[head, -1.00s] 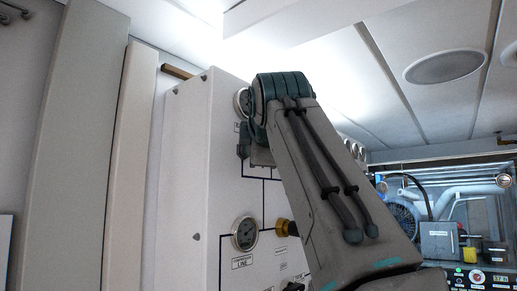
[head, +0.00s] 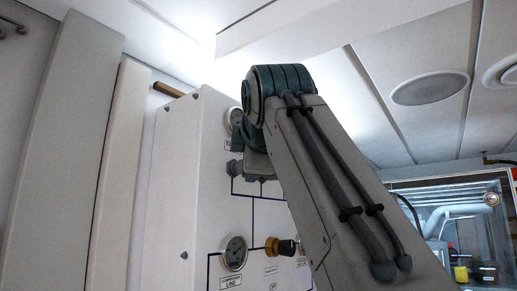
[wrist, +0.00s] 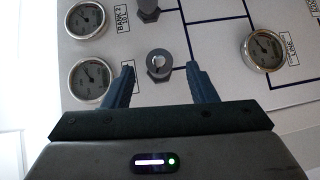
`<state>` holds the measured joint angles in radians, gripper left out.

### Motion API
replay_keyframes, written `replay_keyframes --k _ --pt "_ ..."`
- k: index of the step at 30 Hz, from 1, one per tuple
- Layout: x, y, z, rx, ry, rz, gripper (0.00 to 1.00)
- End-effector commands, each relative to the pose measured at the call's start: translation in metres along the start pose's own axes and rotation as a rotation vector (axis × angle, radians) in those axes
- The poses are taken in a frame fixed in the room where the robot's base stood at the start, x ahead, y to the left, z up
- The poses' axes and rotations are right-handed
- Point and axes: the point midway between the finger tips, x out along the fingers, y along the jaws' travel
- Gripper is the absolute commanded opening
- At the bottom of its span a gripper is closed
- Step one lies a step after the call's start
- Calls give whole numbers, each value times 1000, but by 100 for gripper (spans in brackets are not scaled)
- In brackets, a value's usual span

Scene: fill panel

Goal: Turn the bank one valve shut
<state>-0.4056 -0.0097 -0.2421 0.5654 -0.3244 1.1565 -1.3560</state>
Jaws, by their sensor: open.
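In the wrist view my gripper (wrist: 163,72) is open, its two blue-grey fingers pointing at the panel. A dark hexagonal valve knob (wrist: 159,65) with a pale centre sits between and slightly beyond the fingertips, and I see no finger touching it. A second dark knob (wrist: 148,10) is at the top edge, near the label reading BANK 2 (wrist: 124,18). I cannot read a bank one label. In the head view the white panel (head: 174,170) stands left of my arm, which hides part of it; a dark valve knob (head: 235,170) shows beside my wrist.
Gauges line the panel in the wrist view: two at left (wrist: 86,20) (wrist: 90,80) and a LINE gauge (wrist: 262,48) at right. In the head view a lower gauge (head: 233,252) and a black-and-brass knob (head: 280,246) sit below my wrist. A machinery bay (head: 460,235) is at right.

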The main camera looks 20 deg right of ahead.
Motion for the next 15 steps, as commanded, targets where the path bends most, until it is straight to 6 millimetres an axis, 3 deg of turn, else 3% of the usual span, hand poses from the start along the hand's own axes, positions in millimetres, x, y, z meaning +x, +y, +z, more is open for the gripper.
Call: replay_keyframes --k 6,15 --pt "-52 -1 0 1 3 2 52" --pt "-84 -1 0 1 1 -1 52"
